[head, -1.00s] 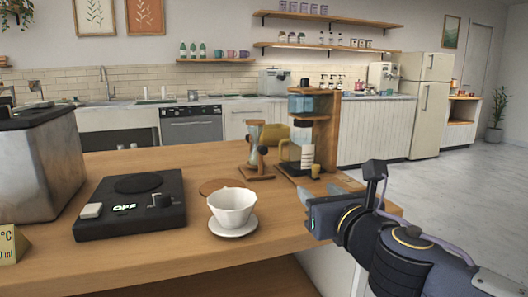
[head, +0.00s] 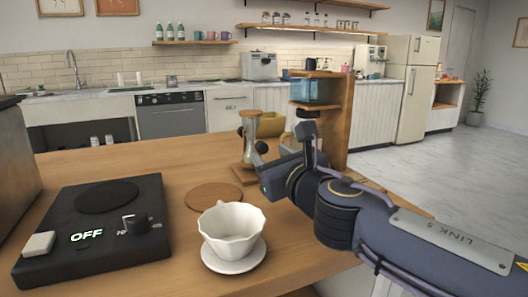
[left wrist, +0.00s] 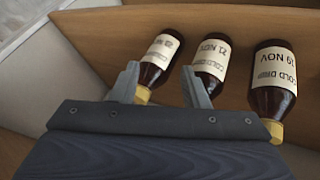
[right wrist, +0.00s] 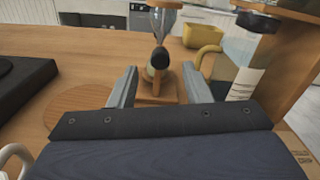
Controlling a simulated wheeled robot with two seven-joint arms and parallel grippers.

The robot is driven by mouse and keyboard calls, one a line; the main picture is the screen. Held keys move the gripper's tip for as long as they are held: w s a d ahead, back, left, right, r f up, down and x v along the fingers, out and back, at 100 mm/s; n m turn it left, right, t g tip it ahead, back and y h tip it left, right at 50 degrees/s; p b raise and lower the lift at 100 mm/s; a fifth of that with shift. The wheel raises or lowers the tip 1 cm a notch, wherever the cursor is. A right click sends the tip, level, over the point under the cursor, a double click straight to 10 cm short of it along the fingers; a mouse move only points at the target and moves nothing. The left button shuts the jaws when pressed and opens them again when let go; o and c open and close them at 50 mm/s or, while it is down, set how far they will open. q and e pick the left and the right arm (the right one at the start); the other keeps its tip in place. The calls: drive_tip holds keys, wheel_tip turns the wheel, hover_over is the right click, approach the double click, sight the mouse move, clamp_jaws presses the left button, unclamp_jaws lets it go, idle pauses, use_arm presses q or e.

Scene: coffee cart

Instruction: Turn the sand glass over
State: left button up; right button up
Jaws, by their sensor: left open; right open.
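The sand glass (head: 249,143) stands upright on its wooden base on the table, with a dark knob at its side. It also shows in the right wrist view (right wrist: 164,22), straight ahead of the fingers, its top cut off by the frame. My right gripper (right wrist: 158,88) is open and empty, with the knob (right wrist: 160,58) ahead and between its fingers. In the head view my right gripper is mostly hidden behind its own wrist, just right of the sand glass. My left gripper (left wrist: 163,85) is open and seen only in the left wrist view, near several brown bottles on a wooden shelf.
A wooden stand (head: 338,110) with a blue-topped vessel is close to the right of the sand glass. A yellow container (head: 270,124) is behind it.

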sight(264, 149)
drive_tip(key=shift+x, duration=1.95)
clamp_jaws()
